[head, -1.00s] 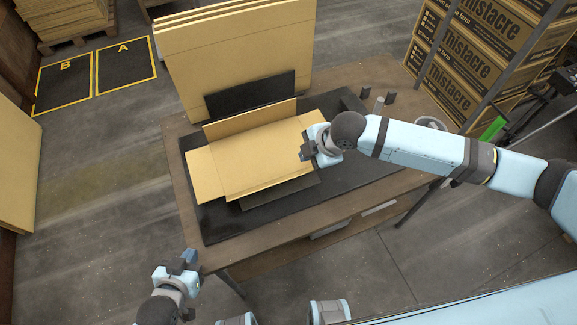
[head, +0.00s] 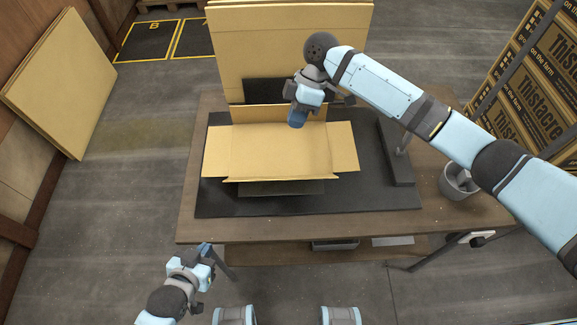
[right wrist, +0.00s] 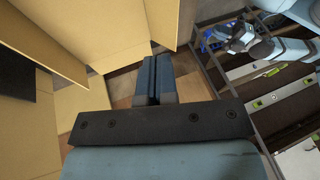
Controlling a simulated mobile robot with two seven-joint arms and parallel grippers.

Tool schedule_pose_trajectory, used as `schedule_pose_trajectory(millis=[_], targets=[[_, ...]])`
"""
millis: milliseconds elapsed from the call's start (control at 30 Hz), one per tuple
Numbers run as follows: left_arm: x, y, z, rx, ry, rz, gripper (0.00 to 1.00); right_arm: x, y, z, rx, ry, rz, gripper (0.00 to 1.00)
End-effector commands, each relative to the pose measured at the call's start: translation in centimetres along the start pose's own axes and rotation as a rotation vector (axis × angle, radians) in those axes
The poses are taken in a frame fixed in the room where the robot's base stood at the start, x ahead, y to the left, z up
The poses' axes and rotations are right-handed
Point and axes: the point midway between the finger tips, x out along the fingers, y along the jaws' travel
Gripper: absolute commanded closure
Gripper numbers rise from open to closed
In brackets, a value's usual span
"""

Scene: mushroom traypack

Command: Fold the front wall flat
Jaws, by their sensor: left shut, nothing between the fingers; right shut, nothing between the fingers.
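The tan cardboard tray blank (head: 270,153) lies open on a black mat (head: 375,195). Its back wall (head: 262,114) stands up, and its side flaps (head: 217,150) are spread low to left and right. A narrow lip (head: 280,178) runs along the near edge; how far it is folded is hard to tell. My right gripper (head: 297,119) is shut and empty, over the blank in front of the back wall; contact is unclear. Its closed fingers (right wrist: 154,75) show in the right wrist view beside cardboard panels. My left gripper (head: 207,249) is shut and empty, off the table's near left.
Tall flat cardboard sheets (head: 290,45) stand behind the blank, with a black plate (head: 270,91) before them. A dark bar fixture (head: 396,150) and a grey cup (head: 458,182) are at the right. The table's near strip (head: 300,228) is clear.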

Motion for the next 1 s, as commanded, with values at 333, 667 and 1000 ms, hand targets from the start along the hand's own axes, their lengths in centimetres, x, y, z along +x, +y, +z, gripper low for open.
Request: schedule_pose_trajectory(millis=[333, 667, 1000], targets=[[-0.3, -0.1, -0.6, 0.003, 0.0, -0.001, 1.0, 3.9, -0.2, -0.2, 0.002, -0.001, -0.013, 1.0], [-1.0, -0.1, -1.6, 0.003, 0.001, -0.001, 1.0, 10.4, -0.7, -0.1, 0.001, -0.001, -0.011, 1.0], [-1.4, 0.0, -2.3, 0.002, 0.002, -0.001, 1.0, 12.9, -2.5, 0.6, 0.0, -0.001, -0.008, 1.0]])
